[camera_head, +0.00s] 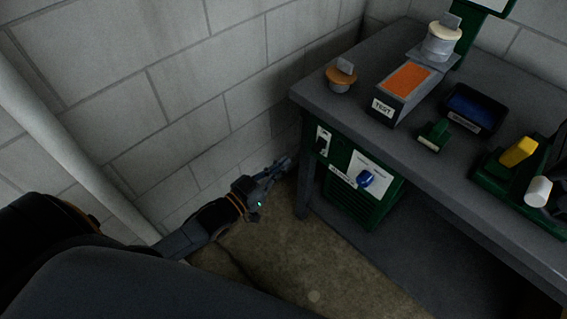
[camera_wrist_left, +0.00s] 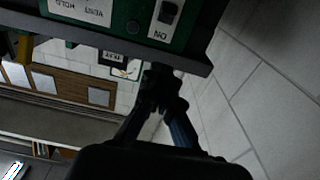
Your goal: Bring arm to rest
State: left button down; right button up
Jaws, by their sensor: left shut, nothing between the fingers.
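My left gripper (camera_head: 276,170) is shut and empty in the head view. It is low beside the left end of the workbench, between the bench and the block wall, and its arm comes in from the lower left. The left gripper (camera_wrist_left: 165,88) also shows in the left wrist view, with its fingers together just below the edge of a green panel. My right gripper is not in view.
The grey workbench (camera_head: 330,103) stands at right. Under its top is a green unit (camera_head: 375,212) with a blue knob (camera_head: 365,178). On it are a TEST box (camera_head: 398,100) and a dark blue tray (camera_head: 473,110). The block wall (camera_head: 190,75) is close behind. Bare floor (camera_head: 300,260) lies below.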

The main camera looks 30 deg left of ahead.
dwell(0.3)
pick_arm(q)
jog(key=s+a+f+n+g+y, duration=0.1)
jog(key=s+a+f+g+y, duration=0.2)
jog(key=f, duration=0.7)
jog(key=s+f+g, duration=0.2)
jog(key=s+f, duration=0.3)
jog(key=f, duration=0.5)
jog(key=s+a+f+n+g+y, duration=0.1)
jog(key=s+a+f+g+y, duration=0.3)
jog(key=f, duration=0.6)
jog(key=s+d+f+g, duration=0.1)
jog(key=s+f+g, duration=0.1)
jog(key=s+f, duration=0.3)
jog(key=s+d+f+g, duration=0.2)
jog(key=s+f, duration=0.3)
jog(key=s, duration=0.8)
jog(key=s+d+f+g, duration=0.2)
jog(key=s+f, duration=0.3)
jog(key=s, duration=0.5)
jog(key=shift+g+h, duration=0.4)
jog(key=shift+g, duration=0.2)
